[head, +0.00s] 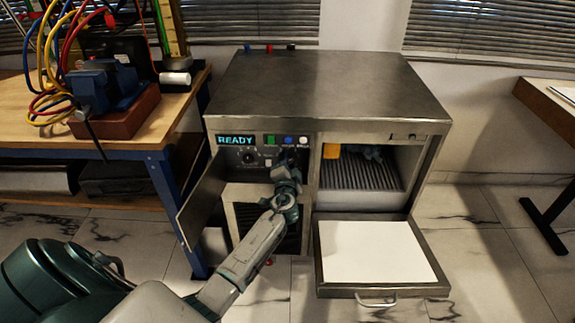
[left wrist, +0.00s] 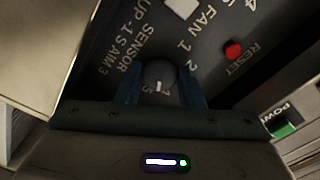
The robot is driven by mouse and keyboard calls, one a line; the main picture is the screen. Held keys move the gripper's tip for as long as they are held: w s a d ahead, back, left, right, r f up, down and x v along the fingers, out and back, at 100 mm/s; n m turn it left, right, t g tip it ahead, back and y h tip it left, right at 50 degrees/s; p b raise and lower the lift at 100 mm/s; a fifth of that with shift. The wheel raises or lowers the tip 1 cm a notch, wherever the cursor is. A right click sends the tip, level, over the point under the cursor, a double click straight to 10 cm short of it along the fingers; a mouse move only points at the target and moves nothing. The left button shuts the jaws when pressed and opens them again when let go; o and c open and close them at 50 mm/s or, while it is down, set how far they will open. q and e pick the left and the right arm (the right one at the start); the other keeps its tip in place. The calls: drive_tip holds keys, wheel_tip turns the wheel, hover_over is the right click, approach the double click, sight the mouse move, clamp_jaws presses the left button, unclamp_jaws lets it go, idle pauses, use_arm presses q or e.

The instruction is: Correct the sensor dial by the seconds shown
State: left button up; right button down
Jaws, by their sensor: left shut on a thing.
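The display (head: 235,140) on the rig's front panel reads READY in the head view. My left gripper (head: 285,168) reaches the panel just right of a round knob (head: 248,156) with marks around it. In the left wrist view my left gripper (left wrist: 160,92) has its two blue fingers shut on either side of a dark dial (left wrist: 160,75). The dial has a pale pointer mark. SENSOR is printed to its left and FAN 1 2 to its right; I cannot tell which word belongs to it. In the head view my gripper hides this dial. My right gripper is not in view.
An open door (head: 205,195) stands left of the panel. A drawer with a white top (head: 375,252) is pulled out at the lower right. The wrist view shows a red RESET button (left wrist: 233,50) and a green power switch (left wrist: 283,128) near the dial.

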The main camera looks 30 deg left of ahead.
use_arm(q)
drive_tip(key=shift+m, duration=2.2)
drive_tip(key=shift+f, duration=0.1)
drive_tip(key=o, duration=1)
drive_tip(key=v, duration=1.1)
drive_tip(key=shift+a, duration=0.1)
